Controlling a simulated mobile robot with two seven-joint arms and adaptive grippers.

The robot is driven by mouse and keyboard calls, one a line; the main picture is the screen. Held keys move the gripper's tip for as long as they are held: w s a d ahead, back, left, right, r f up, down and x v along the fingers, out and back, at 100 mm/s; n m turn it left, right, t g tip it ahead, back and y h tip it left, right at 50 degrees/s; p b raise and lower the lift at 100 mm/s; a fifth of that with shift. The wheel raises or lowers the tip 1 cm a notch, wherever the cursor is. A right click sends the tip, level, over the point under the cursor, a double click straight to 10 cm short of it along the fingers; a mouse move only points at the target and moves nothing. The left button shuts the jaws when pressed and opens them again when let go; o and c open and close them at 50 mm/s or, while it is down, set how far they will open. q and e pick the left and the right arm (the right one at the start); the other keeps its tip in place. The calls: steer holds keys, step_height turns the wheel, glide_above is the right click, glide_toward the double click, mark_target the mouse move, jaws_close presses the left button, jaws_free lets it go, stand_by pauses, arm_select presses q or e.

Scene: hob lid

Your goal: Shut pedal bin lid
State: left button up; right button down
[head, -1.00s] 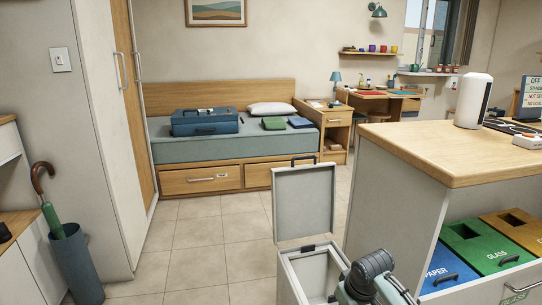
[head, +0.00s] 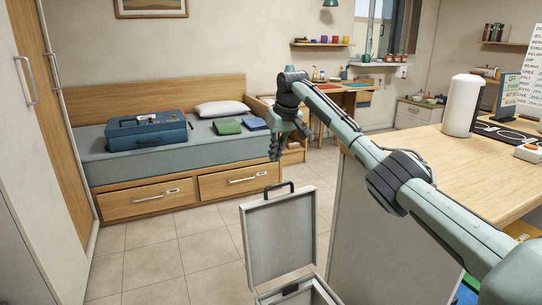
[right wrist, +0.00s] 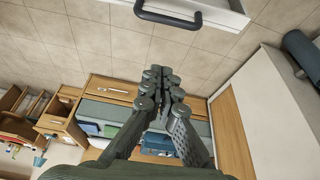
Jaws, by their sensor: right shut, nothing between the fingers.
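The pedal bin's pale grey lid (head: 279,238) stands open, upright above the bin body (head: 300,293), at the bottom of the head view. A dark handle (head: 279,187) is on the lid's top edge. My right gripper (head: 274,155) is shut and empty, pointing down, just above the handle in the head view; its depth relative to the lid is hard to judge. In the right wrist view the shut fingers (right wrist: 161,78) show below the handle (right wrist: 168,17) and lid edge (right wrist: 225,10), apart from them. Most of the bin body is cut off. My left gripper is not in view.
A wooden counter (head: 440,160) stands to the right, under my right arm. A bed (head: 130,165) with drawers and a blue case (head: 147,130) is behind. A tall cupboard (head: 25,120) is at the left. The tiled floor (head: 190,245) left of the bin is clear.

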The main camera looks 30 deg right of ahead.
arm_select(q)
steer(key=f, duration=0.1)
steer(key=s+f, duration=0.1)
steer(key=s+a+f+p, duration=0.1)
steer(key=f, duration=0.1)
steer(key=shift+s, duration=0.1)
arm_select(e)
steer(key=f, duration=0.5)
steer(key=s+f, duration=0.1)
steer(key=f, duration=0.1)
steer(key=shift+s+f, duration=0.1)
steer(key=shift+f, duration=0.05)
